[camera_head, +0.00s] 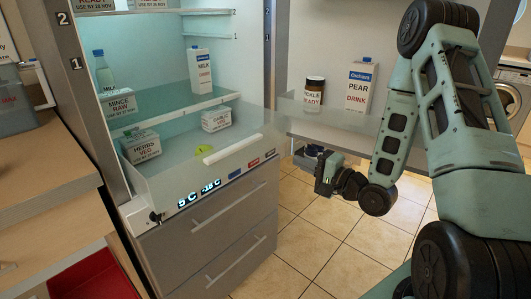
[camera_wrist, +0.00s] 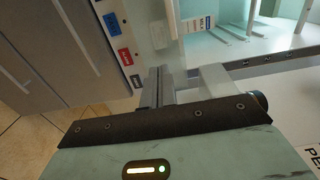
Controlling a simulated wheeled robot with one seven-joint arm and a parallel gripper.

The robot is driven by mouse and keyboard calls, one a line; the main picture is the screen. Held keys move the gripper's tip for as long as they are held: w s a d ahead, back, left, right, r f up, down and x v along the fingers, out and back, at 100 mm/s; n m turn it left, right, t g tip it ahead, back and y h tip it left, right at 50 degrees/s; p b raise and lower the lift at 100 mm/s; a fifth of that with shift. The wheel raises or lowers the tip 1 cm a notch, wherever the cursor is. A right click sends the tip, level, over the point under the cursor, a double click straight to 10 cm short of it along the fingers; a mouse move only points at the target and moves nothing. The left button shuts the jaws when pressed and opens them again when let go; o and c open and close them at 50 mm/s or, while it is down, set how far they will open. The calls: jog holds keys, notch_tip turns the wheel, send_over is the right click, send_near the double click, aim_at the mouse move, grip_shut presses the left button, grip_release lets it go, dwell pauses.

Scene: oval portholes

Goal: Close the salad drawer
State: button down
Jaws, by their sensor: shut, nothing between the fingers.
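The salad drawer (camera_head: 165,180) is a clear, pale box low in the fridge. It stands out past the shelf above it, with a white bar handle (camera_head: 235,148) across its front. My gripper (camera_head: 322,186) is to the right of the drawer front, apart from the handle in the head view. In the wrist view my gripper (camera_wrist: 163,82) is shut and empty, and a pale upright bar, seemingly the handle (camera_wrist: 173,18), lies beyond its tips.
The open fridge door's shelf (camera_head: 340,122) holds a pickle jar (camera_head: 314,90) and a pear drink carton (camera_head: 358,87) close above my gripper. Grey lower drawers (camera_head: 215,225) are shut beneath the display. Tiled floor (camera_head: 330,235) is clear in front. A counter (camera_head: 45,165) stands left.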

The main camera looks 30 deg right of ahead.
aim_at(258, 143)
jog(key=b+x, duration=1)
jog(key=x, duration=0.3)
jog(key=shift+w+a, duration=0.1)
dwell(0.3)
